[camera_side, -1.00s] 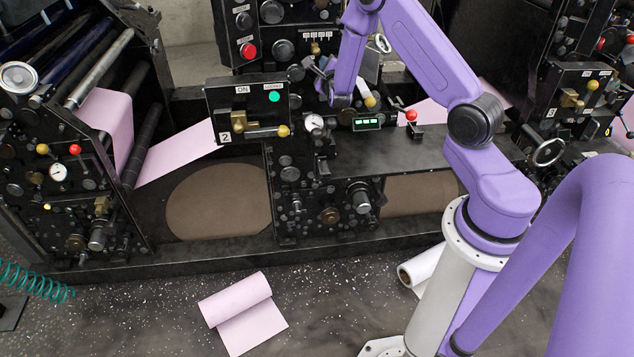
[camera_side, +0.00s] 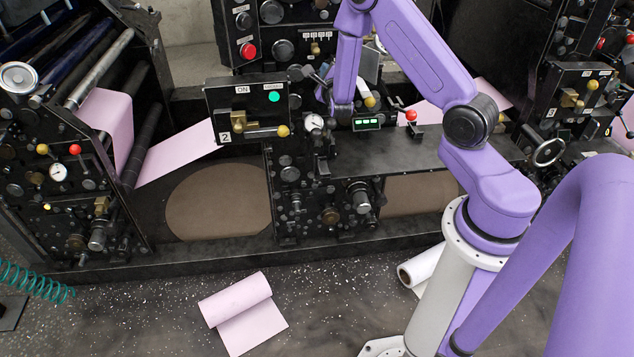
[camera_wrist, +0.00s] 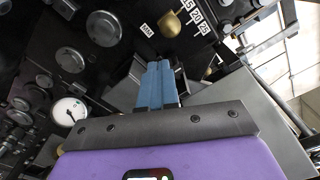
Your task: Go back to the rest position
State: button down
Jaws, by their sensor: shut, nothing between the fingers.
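My gripper (camera_wrist: 155,88) is shut in the wrist view, its two blue fingers side by side with nothing between them. In the side view my gripper (camera_side: 322,84) is small and dark, in front of the black press, just right of the panel (camera_side: 222,100) with the green light. Its fingertips are hard to make out there against the dark machine. A white dial (camera_side: 313,122) sits just below it; I cannot tell whether they are close in depth.
A pink roll (camera_side: 235,298) lies partly unrolled on the speckled floor. A white roll (camera_side: 424,262) lies beside my base. Pink web (camera_side: 180,152) runs through the press at left. Knobs and a red-knobbed lever (camera_side: 411,116) stick out near my arm. Open floor lies in front.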

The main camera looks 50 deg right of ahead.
jog(key=shift+v, duration=0.9)
